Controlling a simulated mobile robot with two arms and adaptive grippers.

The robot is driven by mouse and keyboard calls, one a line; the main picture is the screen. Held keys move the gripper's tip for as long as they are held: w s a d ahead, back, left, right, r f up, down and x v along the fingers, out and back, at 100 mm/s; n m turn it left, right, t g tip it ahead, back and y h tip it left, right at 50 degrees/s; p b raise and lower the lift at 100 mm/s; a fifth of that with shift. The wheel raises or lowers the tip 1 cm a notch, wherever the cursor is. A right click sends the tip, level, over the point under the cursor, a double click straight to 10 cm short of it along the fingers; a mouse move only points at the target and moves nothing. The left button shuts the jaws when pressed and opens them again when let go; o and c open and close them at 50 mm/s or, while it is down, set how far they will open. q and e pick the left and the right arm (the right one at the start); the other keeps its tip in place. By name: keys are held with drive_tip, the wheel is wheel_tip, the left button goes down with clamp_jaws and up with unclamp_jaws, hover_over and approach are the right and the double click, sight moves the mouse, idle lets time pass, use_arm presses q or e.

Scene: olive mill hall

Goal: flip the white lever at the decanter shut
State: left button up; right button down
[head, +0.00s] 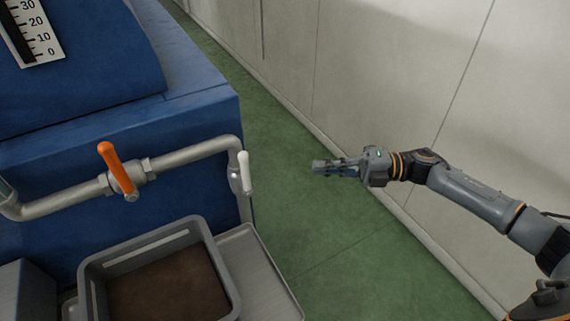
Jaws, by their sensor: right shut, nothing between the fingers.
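The white lever (246,172) sits at the right end of a grey metal pipe (195,155), on the corner of the blue decanter (205,110). The lever stands roughly upright in the picture, along the downturned pipe end. My right gripper (320,167) is to the right of the lever, apart from it, with its fingers together and nothing held. It points left towards the lever across a clear gap. My left gripper is not in the head view.
An orange lever (117,169) sits on the same pipe, further left. A grey crate (205,255) with brown contents stands below on a metal tray (250,262). A scale plate (32,35) is at upper left. Green floor (335,245) lies between decanter and pale wall (380,70).

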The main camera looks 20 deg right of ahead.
drive_tip(key=p, duration=0.5)
approach(246, 175)
drive_tip(key=w+a+r, duration=0.2)
drive_tip(key=a, duration=0.3)
drive_tip(key=shift+w+a+f, duration=0.15)
drive_tip(key=shift+w+a, duration=0.2)
